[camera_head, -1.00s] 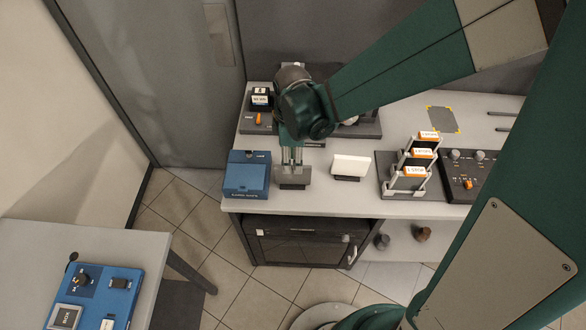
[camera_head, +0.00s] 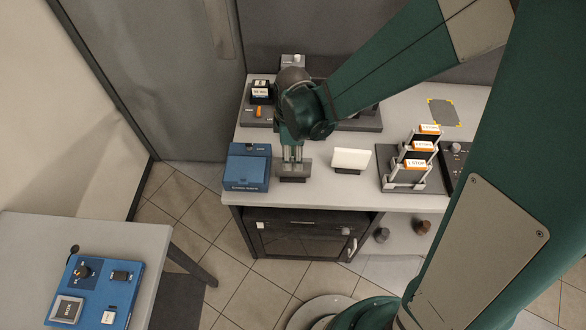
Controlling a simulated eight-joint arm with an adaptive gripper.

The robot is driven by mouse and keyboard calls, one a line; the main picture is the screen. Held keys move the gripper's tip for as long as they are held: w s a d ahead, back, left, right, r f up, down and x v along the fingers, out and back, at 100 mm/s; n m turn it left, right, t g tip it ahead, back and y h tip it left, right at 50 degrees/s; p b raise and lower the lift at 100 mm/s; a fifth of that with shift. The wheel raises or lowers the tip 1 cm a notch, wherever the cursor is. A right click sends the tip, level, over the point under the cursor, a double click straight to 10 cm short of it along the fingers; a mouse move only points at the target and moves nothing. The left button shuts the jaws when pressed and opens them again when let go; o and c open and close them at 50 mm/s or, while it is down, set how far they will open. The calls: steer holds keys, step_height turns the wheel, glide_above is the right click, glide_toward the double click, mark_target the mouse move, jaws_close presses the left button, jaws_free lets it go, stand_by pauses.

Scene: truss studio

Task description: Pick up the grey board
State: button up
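A small grey board (camera_head: 305,167) stands in a dark base near the front edge of the grey-white bench, right of a blue box. My gripper (camera_head: 292,160) points down right at the board, its two fingertips overlapping the board's upper edge in the picture. The fingers look slightly apart. From this angle I cannot tell whether they grip the board or only stand around or behind it. The board appears upright in its base.
A blue box (camera_head: 247,168) stands close left of the board. A white board in a stand (camera_head: 351,160) is just right. A rack with orange-labelled cards (camera_head: 414,165) stands further right. A grey patch with yellow corners (camera_head: 443,112) lies at the back right.

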steer(key=shift+f, duration=0.15)
steer(key=shift+s+f, duration=0.15)
steer(key=shift+f, duration=2.3)
steer(key=shift+c, duration=0.2)
jaws_close()
